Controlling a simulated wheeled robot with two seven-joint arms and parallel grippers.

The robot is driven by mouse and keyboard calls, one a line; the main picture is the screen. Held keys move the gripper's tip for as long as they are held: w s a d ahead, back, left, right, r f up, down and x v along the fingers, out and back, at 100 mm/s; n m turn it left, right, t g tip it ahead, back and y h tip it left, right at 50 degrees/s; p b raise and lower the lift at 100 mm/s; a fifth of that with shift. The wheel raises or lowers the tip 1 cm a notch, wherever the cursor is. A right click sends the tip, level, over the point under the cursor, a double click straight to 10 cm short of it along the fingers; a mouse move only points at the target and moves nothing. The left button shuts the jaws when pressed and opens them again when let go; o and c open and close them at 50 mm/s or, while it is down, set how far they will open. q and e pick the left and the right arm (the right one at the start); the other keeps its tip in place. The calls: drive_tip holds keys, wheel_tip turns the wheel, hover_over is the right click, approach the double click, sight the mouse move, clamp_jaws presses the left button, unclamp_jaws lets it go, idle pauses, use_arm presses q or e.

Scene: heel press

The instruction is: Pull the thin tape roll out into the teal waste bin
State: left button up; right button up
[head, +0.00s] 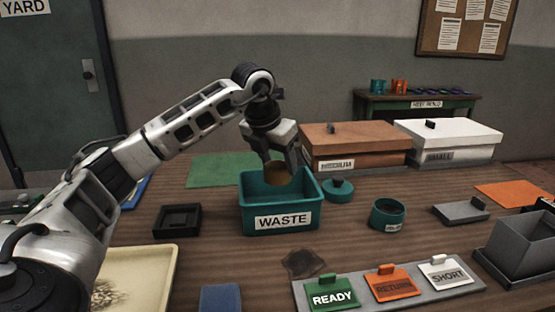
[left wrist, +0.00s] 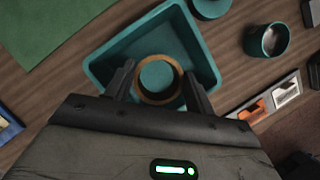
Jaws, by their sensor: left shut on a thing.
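The teal waste bin (head: 252,216), with a white WASTE label, stands on the table in the middle of the head view. It also shows in the left wrist view (left wrist: 105,67). The thin tape roll (left wrist: 139,86) is a brown ring with an open centre, through which the teal of the bin shows. My left gripper (left wrist: 158,86) is shut on the tape roll and holds it over the bin. In the head view the roll (head: 277,173) hangs below my left gripper (head: 280,163) at the bin's opening. Whether it touches the bin cannot be told. My right gripper is not in view.
A teal round pot (head: 387,215) and a teal lid (head: 338,190) stand right of the bin. Brown (head: 355,139) and white (head: 450,136) lidded boxes are behind. A tag rack (head: 400,298) and a cream tray (head: 135,285) lie in front. A black square tray (head: 177,220) is left.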

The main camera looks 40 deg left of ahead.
use_arm(q)
drive_tip(key=shift+f, duration=0.15)
idle(0.4)
drive_tip(key=shift+f, duration=0.1)
drive_tip(key=shift+f+b, duration=0.95)
drive_tip(key=shift+f, duration=0.35)
drive_tip(key=shift+f+b, duration=1.2)
drive_tip(key=shift+f, duration=0.55)
drive_tip(key=shift+f+b, duration=0.8)
drive_tip(key=shift+f, duration=0.3)
drive_tip(key=shift+f, duration=0.1)
